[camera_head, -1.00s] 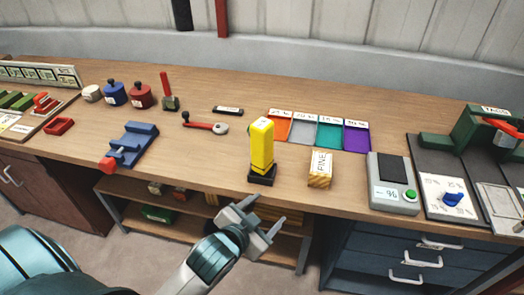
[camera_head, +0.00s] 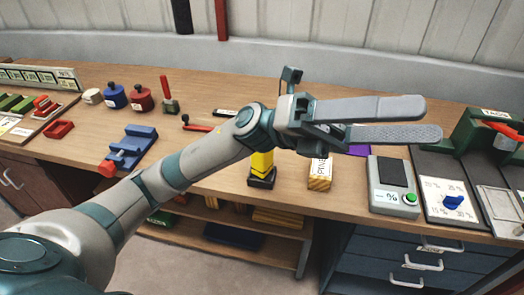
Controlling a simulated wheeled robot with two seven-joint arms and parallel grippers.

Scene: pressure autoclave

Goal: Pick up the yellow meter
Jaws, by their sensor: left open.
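The yellow meter (camera_head: 262,164) stands upright in a black base (camera_head: 262,178) near the front edge of the bench. My left forearm crosses in front of it and hides its upper part. My left gripper (camera_head: 432,120) is open and empty, with its two long grey fingers pointing right. My right gripper does not show.
A wooden block marked FINE (camera_head: 320,178) stands just right of the meter. A grey scale (camera_head: 394,198) and a dial panel (camera_head: 452,200) are further right. A blue fixture (camera_head: 130,147) lies to the left. A purple tray (camera_head: 358,151) shows partly behind my gripper.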

